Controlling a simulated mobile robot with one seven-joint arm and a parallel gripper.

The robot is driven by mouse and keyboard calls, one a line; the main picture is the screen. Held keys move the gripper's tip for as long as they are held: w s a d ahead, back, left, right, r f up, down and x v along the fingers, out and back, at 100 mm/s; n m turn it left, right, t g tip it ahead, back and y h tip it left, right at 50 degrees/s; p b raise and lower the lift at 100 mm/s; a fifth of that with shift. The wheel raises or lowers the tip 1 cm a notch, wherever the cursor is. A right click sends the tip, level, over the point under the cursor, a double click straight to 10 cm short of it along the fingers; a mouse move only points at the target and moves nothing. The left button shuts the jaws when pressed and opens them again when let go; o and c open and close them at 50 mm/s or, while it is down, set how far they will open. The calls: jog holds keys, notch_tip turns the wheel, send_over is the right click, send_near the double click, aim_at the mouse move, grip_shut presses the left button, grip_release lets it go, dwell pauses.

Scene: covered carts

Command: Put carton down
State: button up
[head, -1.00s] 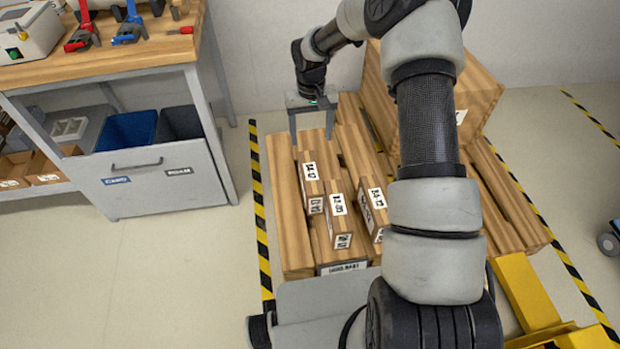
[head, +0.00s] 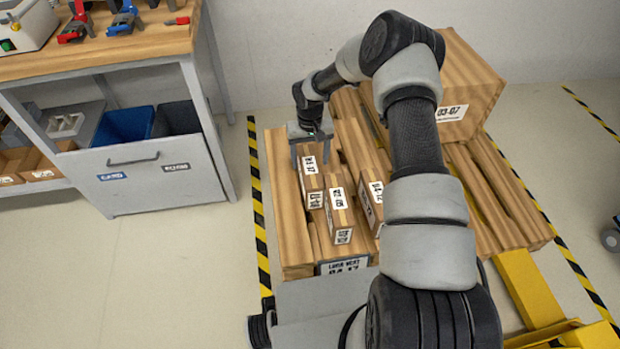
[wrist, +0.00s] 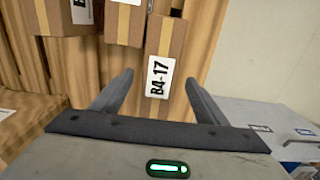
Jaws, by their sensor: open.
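My gripper (head: 311,164) is open at the back end of the left carton (head: 311,183) in the head view. This carton is a small brown box with a white label, resting on a wooden pallet. In the wrist view, a carton labelled B4-17 (wrist: 166,50) stands between the two open fingers (wrist: 157,85), with a gap on each side. Whether the fingertips overlap its end is hard to tell. A second carton (head: 339,215) stands just right of the left one, nearer the camera. A third carton (head: 368,203) is partly hidden by my arm.
A large box labelled 03-07 (head: 470,85) stands at the back right. A workbench (head: 130,45) with tools and bins is on the left. Yellow-black floor tape (head: 260,220) edges the pallet (head: 285,215). The floor between bench and pallet is clear.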

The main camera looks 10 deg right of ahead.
aim_at(310, 165)
jog(key=f, duration=0.2)
jog(key=f+b, duration=0.1)
jog(key=f, duration=0.1)
jog(key=shift+w+f, duration=0.2)
jog(key=shift+f, duration=0.05)
jog(key=shift+c, duration=0.4)
jog(key=shift+r, duration=0.1)
grip_shut()
